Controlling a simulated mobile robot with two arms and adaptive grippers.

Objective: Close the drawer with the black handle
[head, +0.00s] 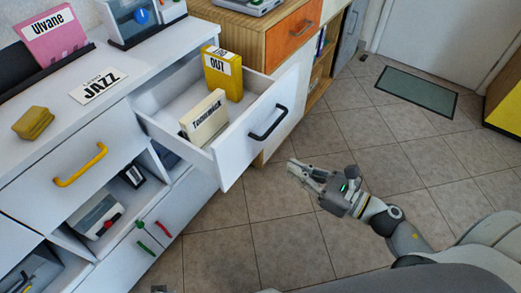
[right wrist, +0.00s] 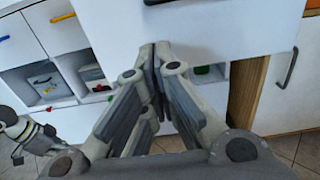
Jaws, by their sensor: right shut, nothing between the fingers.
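The white drawer (head: 232,143) with the black handle (head: 267,122) is pulled far out of the white cabinet. It holds a yellow box (head: 223,75) and a cream box (head: 204,117). My right gripper (head: 292,167) is shut and empty, in front of the drawer and to its right, apart from the handle in the head view. In the right wrist view, its closed fingertips (right wrist: 155,58) point toward the white drawer front (right wrist: 225,30); part of the black handle (right wrist: 160,2) shows at the top edge. Part of my left arm (right wrist: 25,132) shows at the left; its jaws are unclear.
A closed drawer with a yellow handle (head: 80,166) is to the left, with open shelves below. A wooden cabinet with an orange drawer (head: 293,34) stands behind. The tiled floor (head: 300,220) in front of the drawer is clear.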

